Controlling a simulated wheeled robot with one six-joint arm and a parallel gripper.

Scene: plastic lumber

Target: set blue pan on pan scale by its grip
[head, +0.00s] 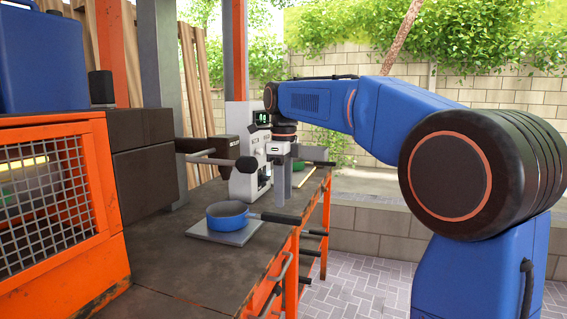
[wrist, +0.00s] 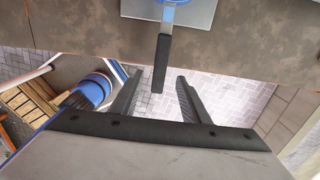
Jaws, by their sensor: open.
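The blue pan (head: 228,217) sits upright on the flat grey pan scale (head: 205,234) near the table's front edge. Its dark grip (head: 290,218) points right, past the edge. In the wrist view the grip (wrist: 162,62) hangs into view from the top, with a sliver of the pan (wrist: 174,1) and part of the scale (wrist: 205,12) above it. My gripper (wrist: 160,76) is open and empty. The grip's end lies between the fingertip lines in that view; I see no contact. In the head view my gripper (head: 284,203) points down near the grip.
A white machine (head: 245,160) stands on the table behind the pan. An orange mesh cabinet (head: 50,190) and dark boxes are at the left. The dark tabletop (head: 165,265) is clear in front of the scale. Paved floor (head: 355,285) lies right of the table.

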